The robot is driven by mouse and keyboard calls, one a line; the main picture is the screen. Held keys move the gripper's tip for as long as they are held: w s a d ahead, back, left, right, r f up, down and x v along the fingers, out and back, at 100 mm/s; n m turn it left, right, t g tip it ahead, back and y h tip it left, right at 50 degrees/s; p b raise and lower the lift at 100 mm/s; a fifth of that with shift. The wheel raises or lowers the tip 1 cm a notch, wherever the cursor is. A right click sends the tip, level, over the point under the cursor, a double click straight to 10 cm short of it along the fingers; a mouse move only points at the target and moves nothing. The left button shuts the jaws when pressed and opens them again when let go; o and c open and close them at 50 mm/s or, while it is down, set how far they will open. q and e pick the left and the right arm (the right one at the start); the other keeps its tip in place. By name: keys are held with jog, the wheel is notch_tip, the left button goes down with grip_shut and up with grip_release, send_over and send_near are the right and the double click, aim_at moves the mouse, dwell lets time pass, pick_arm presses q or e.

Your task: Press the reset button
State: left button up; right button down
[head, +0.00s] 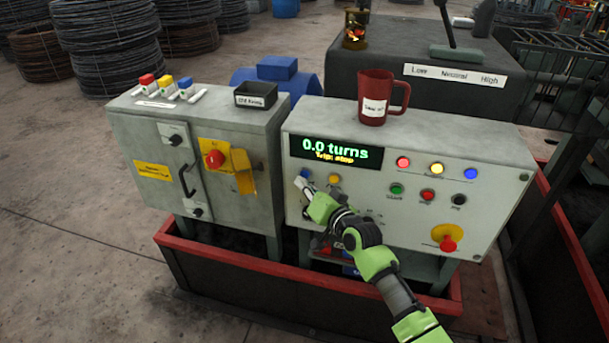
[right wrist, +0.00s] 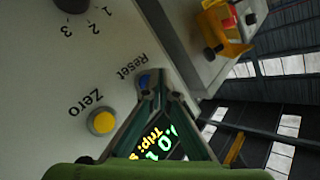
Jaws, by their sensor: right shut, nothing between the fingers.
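The control panel (head: 460,215) has a screen (head: 337,153) reading "0.0 turns" and "Trip: stop". The blue reset button (head: 304,173) is at the panel's left, below the screen. In the right wrist view the blue button (right wrist: 144,80) lies beside the word "Reset", right at my fingertips. My right gripper (head: 303,185) is shut and empty, its tips at the panel face by this button. The same gripper (right wrist: 161,82) partly covers the button in the wrist view, so I cannot tell whether they touch. My left gripper is out of view.
A yellow Zero button (head: 334,178) sits just right of the blue one. Other buttons and a red emergency stop (head: 447,240) are further right. A red mug (head: 374,97) stands on the panel top. A grey cabinet (head: 150,175) is left, and a red-rimmed barrier (head: 215,257) runs below.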

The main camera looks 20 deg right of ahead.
dwell(0.7)
jog(key=shift+w+d, duration=0.25)
jog(key=shift+w, duration=0.15)
jog(key=shift+w+d+b, duration=0.25)
jog(key=shift+w+b, duration=0.1)
jog(key=shift+b, duration=0.1)
dwell(0.5)
jog(key=shift+r, duration=0.1)
jog(key=shift+s+a+p, duration=0.45)
jog(key=shift+s+p, duration=0.3)
